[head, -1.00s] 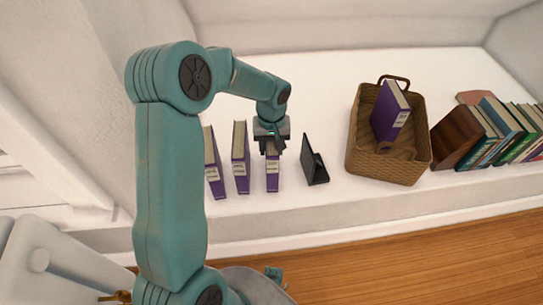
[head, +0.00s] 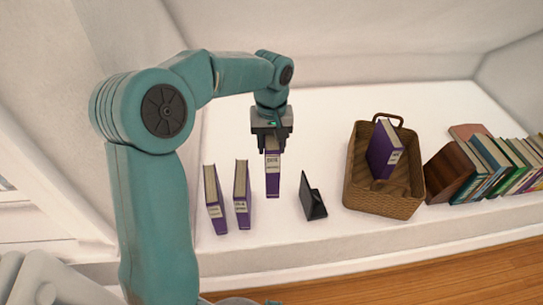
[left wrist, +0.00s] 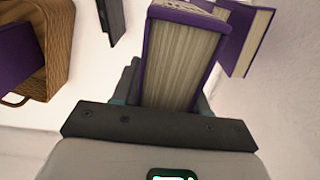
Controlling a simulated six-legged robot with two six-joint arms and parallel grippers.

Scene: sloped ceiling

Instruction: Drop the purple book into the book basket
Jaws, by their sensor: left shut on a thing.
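My left gripper (head: 271,138) is shut on a purple book (head: 273,175), held upright by its top and apparently raised above the white ledge. The held book (left wrist: 182,60) fills the middle of the left wrist view, pages toward the camera. Two more purple books stand on the ledge to its left, one nearer (head: 242,200) and one farther left (head: 214,205). The wicker book basket (head: 385,203) stands to the right, with one purple book (head: 383,150) leaning inside. The basket also shows in the left wrist view (left wrist: 58,40). My right gripper is not in view.
A black bookend (head: 312,198) stands on the white ledge between the held book and the basket. A brown wooden piece (head: 449,172) and a row of books (head: 495,160) stand right of the basket. The ledge behind is clear (head: 340,105).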

